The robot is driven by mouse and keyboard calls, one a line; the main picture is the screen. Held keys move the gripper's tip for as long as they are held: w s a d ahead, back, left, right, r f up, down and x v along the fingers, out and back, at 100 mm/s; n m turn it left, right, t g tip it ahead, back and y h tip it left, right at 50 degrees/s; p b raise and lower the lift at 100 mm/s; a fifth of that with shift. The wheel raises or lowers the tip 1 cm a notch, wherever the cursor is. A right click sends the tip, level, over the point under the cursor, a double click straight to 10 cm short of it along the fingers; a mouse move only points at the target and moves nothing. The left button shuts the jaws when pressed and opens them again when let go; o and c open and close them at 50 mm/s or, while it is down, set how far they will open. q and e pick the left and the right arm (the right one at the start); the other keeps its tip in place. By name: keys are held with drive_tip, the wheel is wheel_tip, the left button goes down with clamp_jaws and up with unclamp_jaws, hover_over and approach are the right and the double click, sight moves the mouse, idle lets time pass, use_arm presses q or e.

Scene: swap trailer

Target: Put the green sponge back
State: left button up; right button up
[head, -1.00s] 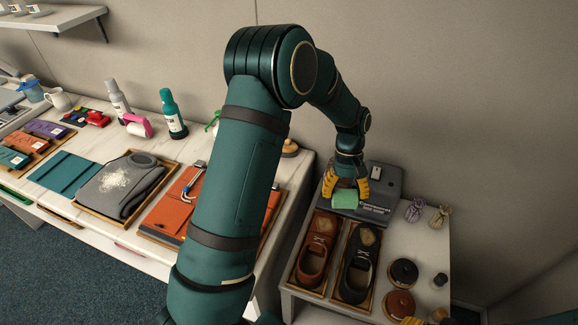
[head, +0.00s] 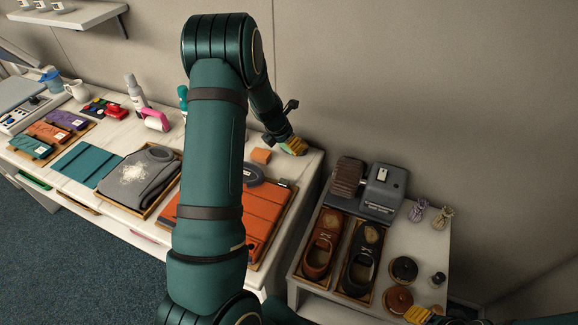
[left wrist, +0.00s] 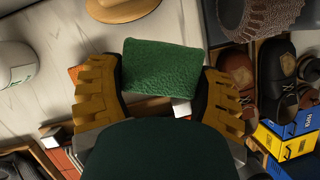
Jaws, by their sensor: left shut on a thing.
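The green sponge (left wrist: 160,68) is held between the yellow-and-black fingers of my left gripper (left wrist: 160,92) in the left wrist view. In the head view my left gripper (head: 292,146) is over the right back end of the long white counter, beside an orange block (head: 261,156). The sponge is mostly hidden there. My right gripper (head: 418,315) shows only as a yellow finger part at the bottom edge, and its opening cannot be made out.
The white counter (head: 115,125) carries an orange folder (head: 255,210), a grey garment in a tray, and bottles. On the right, a side table (head: 432,250) carries shoes, a grey machine (head: 383,190) and round brushes. A wall rises behind.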

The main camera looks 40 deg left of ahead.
use_arm(q)
drive_tip(key=b, duration=0.1)
hover_over(290, 168)
drive_tip(key=s, duration=0.1)
wheel_tip(290, 168, down, 6)
drive_tip(key=shift+s+a+r, duration=0.1)
drive_tip(key=shift+a, duration=0.05)
drive_tip(key=shift+f+b, duration=0.35)
drive_tip(key=shift+f, duration=1.75)
drive_tip(key=shift+r, duration=0.1)
drive_tip(key=o, duration=1)
